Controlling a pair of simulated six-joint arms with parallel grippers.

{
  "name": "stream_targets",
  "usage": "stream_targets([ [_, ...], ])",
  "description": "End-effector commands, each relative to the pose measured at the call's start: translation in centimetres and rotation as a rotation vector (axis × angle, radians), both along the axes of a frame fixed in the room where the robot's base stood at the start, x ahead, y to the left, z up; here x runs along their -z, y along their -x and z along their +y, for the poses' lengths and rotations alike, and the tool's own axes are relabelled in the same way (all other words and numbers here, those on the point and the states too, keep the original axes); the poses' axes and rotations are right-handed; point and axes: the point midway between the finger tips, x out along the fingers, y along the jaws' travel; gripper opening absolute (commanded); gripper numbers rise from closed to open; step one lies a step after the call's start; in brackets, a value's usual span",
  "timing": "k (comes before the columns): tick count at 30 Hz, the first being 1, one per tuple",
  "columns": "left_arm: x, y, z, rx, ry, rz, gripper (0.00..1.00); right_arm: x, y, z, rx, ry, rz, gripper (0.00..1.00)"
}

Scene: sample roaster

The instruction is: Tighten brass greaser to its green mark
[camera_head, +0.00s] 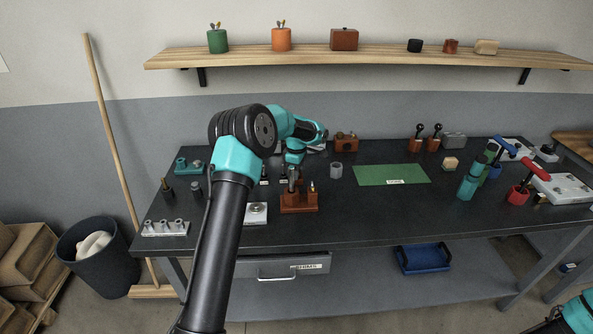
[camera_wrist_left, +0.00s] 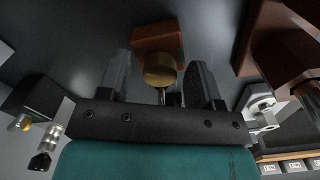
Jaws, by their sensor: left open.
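The brass greaser, a round brass cap (camera_wrist_left: 160,70), sits between the two dark fingers of my left gripper (camera_wrist_left: 158,76) in the left wrist view. The fingers are open, with a gap on each side of the cap. A red-brown block (camera_wrist_left: 157,36) lies just beyond the cap. In the head view my left gripper (camera_head: 293,184) points down at a red-brown stand (camera_head: 299,205) on the bench; the cap cannot be made out there. My right gripper is out of view.
The dark bench (camera_head: 350,220) is open in front of the green mat (camera_head: 392,175). A white plate with a round disc (camera_head: 256,211) lies left of the stand. A grey cylinder (camera_head: 336,170) stands to its right. Red-handled (camera_head: 520,193) and teal tools (camera_head: 468,186) stand further right.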

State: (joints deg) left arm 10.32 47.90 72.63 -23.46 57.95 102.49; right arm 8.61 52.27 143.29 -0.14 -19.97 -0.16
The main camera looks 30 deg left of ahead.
Motion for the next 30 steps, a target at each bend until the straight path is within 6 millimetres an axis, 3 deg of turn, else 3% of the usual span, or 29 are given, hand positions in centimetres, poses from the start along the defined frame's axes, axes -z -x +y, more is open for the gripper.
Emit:
stream_targets([
  [4,-0.01,0.01,0.0,0.0,0.0,0.0,0.57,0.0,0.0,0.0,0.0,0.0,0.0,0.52],
  [19,-0.03,0.01,0.0,0.0,0.0,0.001,0.1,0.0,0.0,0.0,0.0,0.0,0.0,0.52],
  [30,-0.03,0.01,0.01,0.043,0.0,0.0,0.1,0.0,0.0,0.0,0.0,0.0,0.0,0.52],
])
